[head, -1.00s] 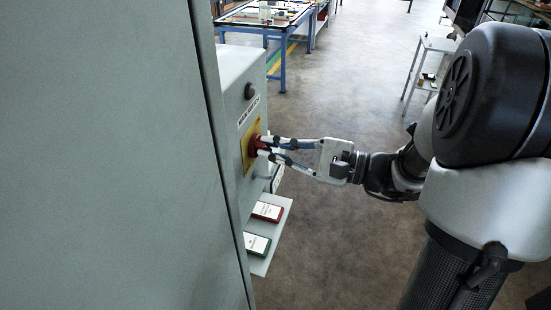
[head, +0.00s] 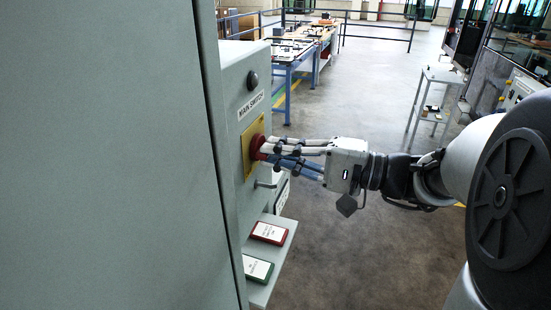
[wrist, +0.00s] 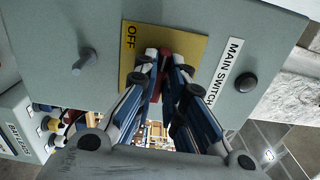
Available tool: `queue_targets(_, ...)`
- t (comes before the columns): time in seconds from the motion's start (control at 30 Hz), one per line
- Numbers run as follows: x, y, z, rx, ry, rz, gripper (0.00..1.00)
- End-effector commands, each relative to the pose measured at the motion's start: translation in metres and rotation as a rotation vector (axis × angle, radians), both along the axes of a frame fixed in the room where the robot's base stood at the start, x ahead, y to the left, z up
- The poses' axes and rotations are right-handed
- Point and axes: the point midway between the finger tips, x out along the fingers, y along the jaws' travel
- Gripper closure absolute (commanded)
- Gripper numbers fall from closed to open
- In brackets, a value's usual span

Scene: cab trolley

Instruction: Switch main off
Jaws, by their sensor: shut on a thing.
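The main switch is a red knob (head: 256,147) on a yellow plate (head: 247,163), on the side of a grey cabinet (head: 234,195). A MAIN SWITCH label (head: 251,106) sits above it. My gripper (head: 268,150) reaches in from the right, its fingers shut on the red knob. In the wrist view, my gripper (wrist: 166,62) covers most of the knob, against the yellow plate (wrist: 190,42). The word OFF (wrist: 130,37) shows near the plate's edge. Where the knob points cannot be told.
A black round button (head: 252,80) is above the label, and a small handle (head: 268,184) juts out below the plate. A shelf (head: 283,248) below holds a red-framed card (head: 269,232) and a green-framed card (head: 257,268). Open floor (head: 370,250) lies to the right.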

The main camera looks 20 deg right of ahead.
Motion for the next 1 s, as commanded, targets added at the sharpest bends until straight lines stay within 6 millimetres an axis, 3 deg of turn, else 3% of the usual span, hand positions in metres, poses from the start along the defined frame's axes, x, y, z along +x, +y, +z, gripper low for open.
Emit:
queue_targets(0.67, 0.0000, 0.0001, -0.0002, -0.041, -0.056, 0.001, 1.00)
queue_targets(0.7, 0.0000, 0.0001, -0.0002, -0.041, -0.056, 0.001, 0.88)
queue_targets(1.0, 0.0000, 0.0000, -0.0003, -0.039, -0.053, 0.000, 0.69)
